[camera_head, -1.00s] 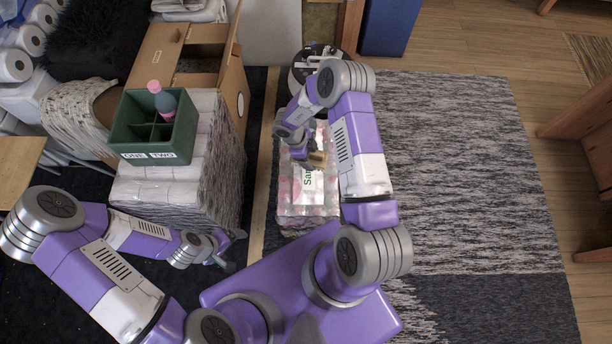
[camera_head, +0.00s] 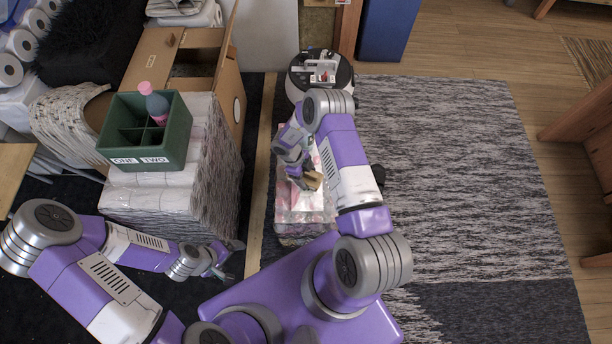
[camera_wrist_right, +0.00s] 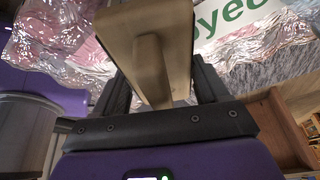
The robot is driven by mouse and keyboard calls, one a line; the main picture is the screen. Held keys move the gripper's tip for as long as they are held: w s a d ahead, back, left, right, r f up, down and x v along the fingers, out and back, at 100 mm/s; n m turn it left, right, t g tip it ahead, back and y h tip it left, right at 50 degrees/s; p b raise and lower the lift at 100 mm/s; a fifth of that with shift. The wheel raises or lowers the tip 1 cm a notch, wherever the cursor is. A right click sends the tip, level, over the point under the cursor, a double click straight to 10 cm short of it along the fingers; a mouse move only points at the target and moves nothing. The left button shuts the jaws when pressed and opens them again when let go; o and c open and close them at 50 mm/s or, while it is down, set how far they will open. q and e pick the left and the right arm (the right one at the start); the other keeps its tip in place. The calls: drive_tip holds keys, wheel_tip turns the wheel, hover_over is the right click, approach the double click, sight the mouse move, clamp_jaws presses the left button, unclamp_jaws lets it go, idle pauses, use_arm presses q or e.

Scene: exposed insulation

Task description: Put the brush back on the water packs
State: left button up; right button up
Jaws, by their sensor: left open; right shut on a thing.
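The brush (camera_head: 312,181) is a tan wooden block in the head view. My right gripper (camera_head: 302,180) is shut on it, over the water packs. In the right wrist view the brush (camera_wrist_right: 148,40) stands between the fingers of that gripper (camera_wrist_right: 160,88). The water packs (camera_head: 300,215) are wrapped in clear, pinkish plastic and partly hidden under my right arm. Their shiny wrap (camera_wrist_right: 60,40) shows behind the brush, with green lettering. I cannot tell whether the brush touches them. My left gripper (camera_head: 224,262) is open and empty, low beside the white wrapped stack.
A cardboard box (camera_head: 225,90) stands behind. A round white-and-black device (camera_head: 342,78) lies beyond the packs. The grey rug (camera_head: 460,180) at right is clear.

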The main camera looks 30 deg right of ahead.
drive_tip(key=shift+r, duration=0.1)
drive_tip(key=o, duration=1)
